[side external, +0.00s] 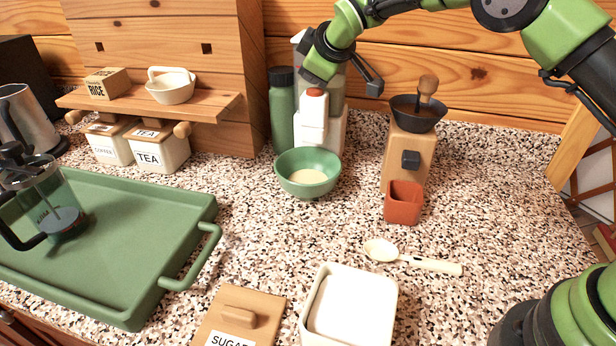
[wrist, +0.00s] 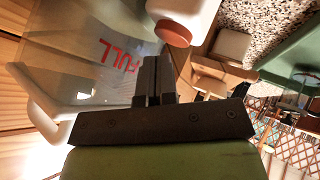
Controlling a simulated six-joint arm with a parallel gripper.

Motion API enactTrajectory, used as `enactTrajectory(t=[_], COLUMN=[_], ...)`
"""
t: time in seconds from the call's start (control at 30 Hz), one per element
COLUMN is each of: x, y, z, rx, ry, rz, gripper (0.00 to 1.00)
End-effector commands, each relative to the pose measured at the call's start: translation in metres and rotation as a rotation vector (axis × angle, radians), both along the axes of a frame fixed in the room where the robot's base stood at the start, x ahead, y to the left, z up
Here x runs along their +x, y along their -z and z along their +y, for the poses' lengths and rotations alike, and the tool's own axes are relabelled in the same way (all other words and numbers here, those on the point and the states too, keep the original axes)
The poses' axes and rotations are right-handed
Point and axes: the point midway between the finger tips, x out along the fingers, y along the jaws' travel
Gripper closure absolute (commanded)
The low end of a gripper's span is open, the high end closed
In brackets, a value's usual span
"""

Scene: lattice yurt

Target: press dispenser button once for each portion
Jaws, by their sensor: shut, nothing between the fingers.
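The dispenser (side external: 311,122) is white with a red-orange button (side external: 315,92) and stands at the back of the counter. Its clear tank (wrist: 95,65), marked FULL, shows in the wrist view. The button also shows there (wrist: 173,33), just past my fingertips. My gripper (side external: 317,80) points down above the button; its fingers are together and empty in the wrist view (wrist: 154,62). I cannot tell whether they touch the button. A green bowl (side external: 308,185) with pale contents sits in front of the dispenser.
A green bottle (side external: 281,108) stands close left of the dispenser. A grinder (side external: 407,155) and terracotta cup (side external: 403,203) stand to the right. A shelf (side external: 215,105), green tray (side external: 110,255), spoon (side external: 430,264) and white container (side external: 350,305) surround the work area. The right counter is clear.

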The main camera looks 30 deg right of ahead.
Motion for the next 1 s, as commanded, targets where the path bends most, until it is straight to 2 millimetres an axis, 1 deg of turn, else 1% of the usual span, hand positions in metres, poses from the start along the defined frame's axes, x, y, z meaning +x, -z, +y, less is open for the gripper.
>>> enactTrajectory(t=[0.3, 0.6, 1.0], x=[0.000, 0.000, 0.000], y=[0.000, 0.009, 0.010], z=[0.000, 0.000, 0.000], rx=[0.000, 0.000, 0.000], ry=[0.000, 0.000, 0.000], rz=[0.000, 0.000, 0.001], gripper=[1.00, 1.00, 1.00])
